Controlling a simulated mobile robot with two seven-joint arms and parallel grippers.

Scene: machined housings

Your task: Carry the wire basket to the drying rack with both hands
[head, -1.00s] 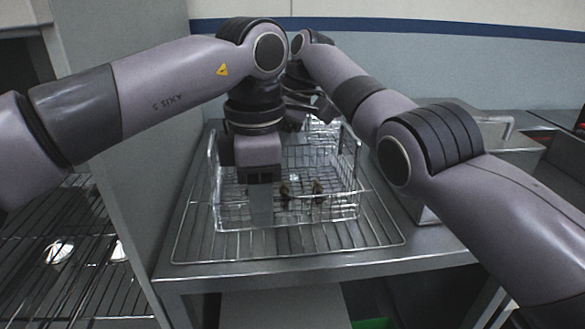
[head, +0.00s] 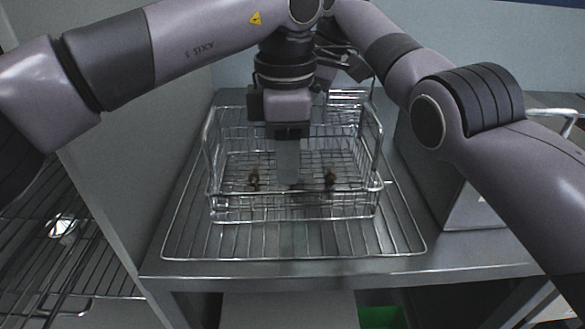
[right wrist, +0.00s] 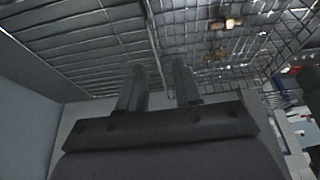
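The wire basket (head: 295,215) stands upright on the wire drying rack (head: 180,240). It has a raised wire handle at its left end and another at its right end. A few small brown parts (head: 331,178) lie in it. My left gripper (head: 288,165) points down over the basket's middle, between the two handles; only one broad finger shows, so its opening is hidden. My right gripper (head: 352,65) is behind the basket's far right part, above it and partly covered by arm links. In the right wrist view its fingers (right wrist: 158,75) are apart with nothing gripped.
The rack lies on a steel bench (head: 300,268). A grey wall panel (head: 130,180) is at the left, with a wire shelf (head: 75,235) beyond it. A metal bin (head: 465,195) stands close at the right. A green object (head: 380,317) is below the bench.

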